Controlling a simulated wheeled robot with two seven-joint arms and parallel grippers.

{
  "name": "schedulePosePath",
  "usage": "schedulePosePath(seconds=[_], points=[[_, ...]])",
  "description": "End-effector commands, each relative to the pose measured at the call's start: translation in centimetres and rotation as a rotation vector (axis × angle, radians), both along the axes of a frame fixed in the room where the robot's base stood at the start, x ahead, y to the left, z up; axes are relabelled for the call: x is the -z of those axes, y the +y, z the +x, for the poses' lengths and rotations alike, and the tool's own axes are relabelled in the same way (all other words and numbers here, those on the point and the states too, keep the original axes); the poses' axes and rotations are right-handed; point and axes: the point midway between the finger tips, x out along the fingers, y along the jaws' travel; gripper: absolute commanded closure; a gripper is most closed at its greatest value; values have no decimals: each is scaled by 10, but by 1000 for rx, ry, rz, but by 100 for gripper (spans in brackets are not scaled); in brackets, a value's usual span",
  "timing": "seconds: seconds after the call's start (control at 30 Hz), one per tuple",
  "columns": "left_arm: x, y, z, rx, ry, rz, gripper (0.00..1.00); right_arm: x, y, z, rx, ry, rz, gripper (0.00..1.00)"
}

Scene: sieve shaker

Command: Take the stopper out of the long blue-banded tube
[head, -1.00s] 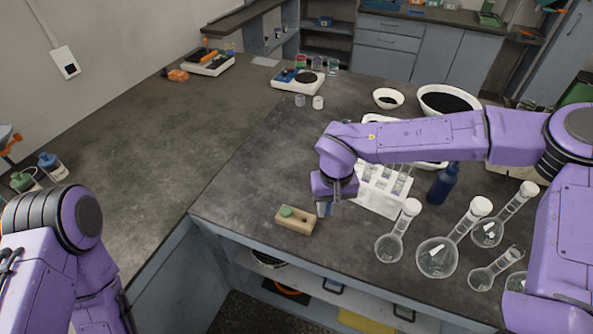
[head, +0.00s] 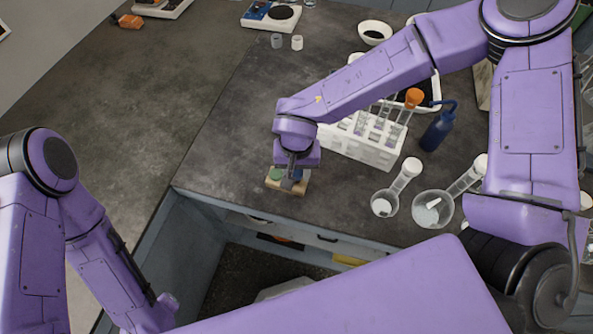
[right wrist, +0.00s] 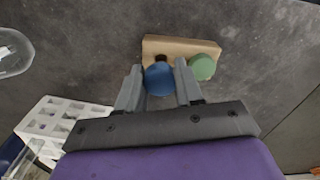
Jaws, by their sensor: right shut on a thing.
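My right gripper (right wrist: 160,90) is shut on a blue stopper (right wrist: 159,79). It holds the stopper over the front side of a small wooden block (right wrist: 180,46), which also shows in the head view (head: 300,188). A dark hole in the block shows just beyond the blue stopper. A green stopper (right wrist: 202,67) sits on the block to the right, apart from the fingers. The white tube rack (head: 368,150) holds several glass tubes, one with an orange top (head: 414,97). I cannot make out a blue band on any tube. My left gripper is out of view.
Two small cups (head: 297,42) and a white bowl (head: 375,32) are farther back. The bench left of the block is clear.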

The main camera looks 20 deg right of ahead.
Motion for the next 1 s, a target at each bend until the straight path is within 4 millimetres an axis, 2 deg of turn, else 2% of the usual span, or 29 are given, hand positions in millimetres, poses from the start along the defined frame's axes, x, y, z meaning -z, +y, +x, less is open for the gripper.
schedulePosePath(seconds=[0.03, 0.13, 1.0], points=[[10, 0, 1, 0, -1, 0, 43, 9, 0, 1, 1, 0, 0, 100], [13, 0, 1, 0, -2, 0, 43, 10, -1, 1, 1, 0, 0, 100], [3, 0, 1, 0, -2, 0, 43, 14, -1, 1, 1, 1, 0, 100]])
